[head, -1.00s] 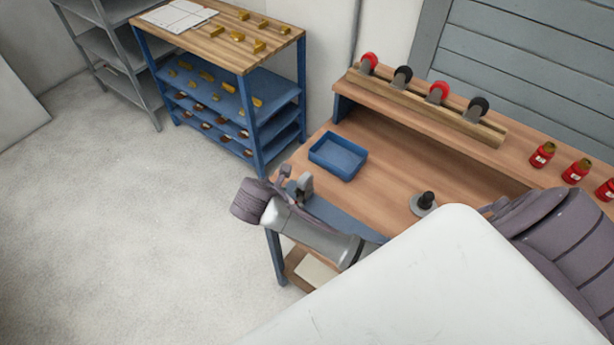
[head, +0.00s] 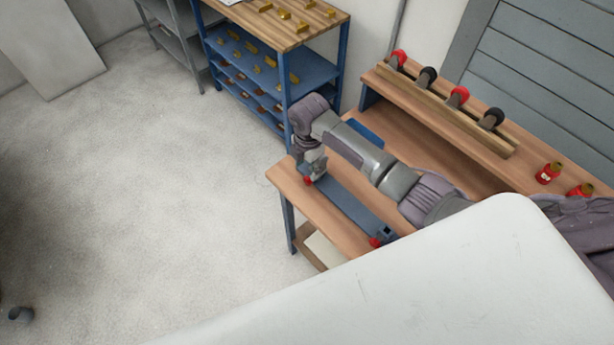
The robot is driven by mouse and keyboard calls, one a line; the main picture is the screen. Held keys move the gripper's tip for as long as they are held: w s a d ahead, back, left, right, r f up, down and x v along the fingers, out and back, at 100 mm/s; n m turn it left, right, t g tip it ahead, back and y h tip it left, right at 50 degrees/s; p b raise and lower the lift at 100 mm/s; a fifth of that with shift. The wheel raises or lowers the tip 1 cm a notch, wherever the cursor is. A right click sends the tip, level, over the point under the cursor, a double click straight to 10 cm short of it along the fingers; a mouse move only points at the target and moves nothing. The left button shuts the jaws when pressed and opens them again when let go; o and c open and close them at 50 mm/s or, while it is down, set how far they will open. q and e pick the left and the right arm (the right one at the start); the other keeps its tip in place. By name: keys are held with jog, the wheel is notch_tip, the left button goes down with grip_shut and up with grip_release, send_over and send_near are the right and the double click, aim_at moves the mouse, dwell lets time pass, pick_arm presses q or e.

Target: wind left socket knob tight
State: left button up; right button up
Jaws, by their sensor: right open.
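A long blue-grey bar (head: 345,203) lies along the front edge of the wooden bench. The gripper and wrist hide part of the knob. My left gripper is not in view.
My right arm covers most of a blue tray (head: 365,131) on the bench (head: 285,180). A raised shelf behind holds red and black rolls (head: 459,96) and red jars (head: 548,172). A blue rack (head: 342,75) stands behind left.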

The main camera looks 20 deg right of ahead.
aim_at(307, 179)
notch_tip(307, 179, down, 7)
jog(key=shift+r, duration=0.1)
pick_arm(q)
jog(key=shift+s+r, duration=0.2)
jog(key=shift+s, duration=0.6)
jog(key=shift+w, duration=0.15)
pick_arm(e)
grip_shut()
